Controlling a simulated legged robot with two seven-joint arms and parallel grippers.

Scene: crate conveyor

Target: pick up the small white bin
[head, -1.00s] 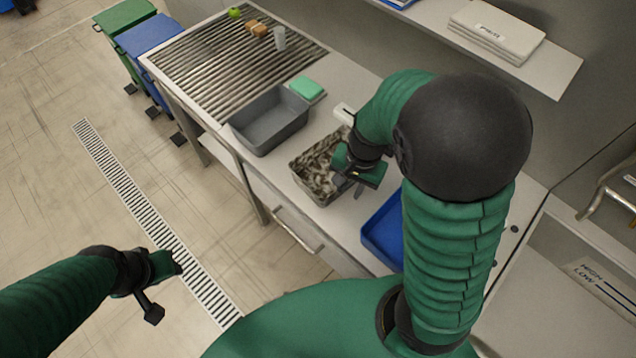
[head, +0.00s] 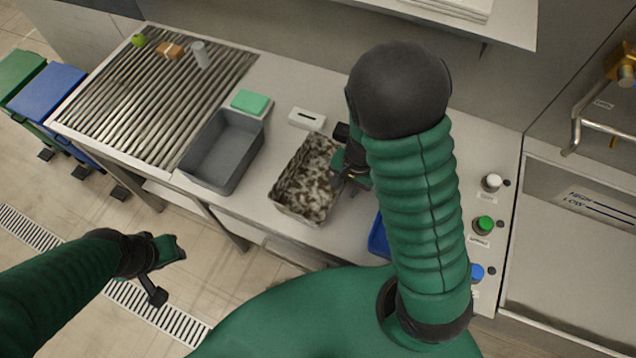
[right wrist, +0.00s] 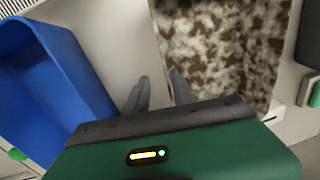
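A small bin (head: 288,207), whitish but thickly mottled with brown and grey, stands on the counter in the middle of the head view. It also shows at the upper right of the right wrist view (right wrist: 225,45). My right gripper (head: 350,182) is at the bin's right edge in the head view. In the right wrist view its two fingers (right wrist: 157,92) are apart, near the bin's edge; I cannot tell whether they touch it. My left gripper (head: 168,272) hangs over the floor at the lower left, away from the counter; its finger gap is unclear.
A grey bin (head: 228,160) stands left of the mottled bin, with a green block (head: 250,102) behind it. A white box with a dark slot (head: 307,118) sits behind. A blue bin (right wrist: 50,75) is close to my right gripper. A slatted conveyor (head: 140,105) lies left.

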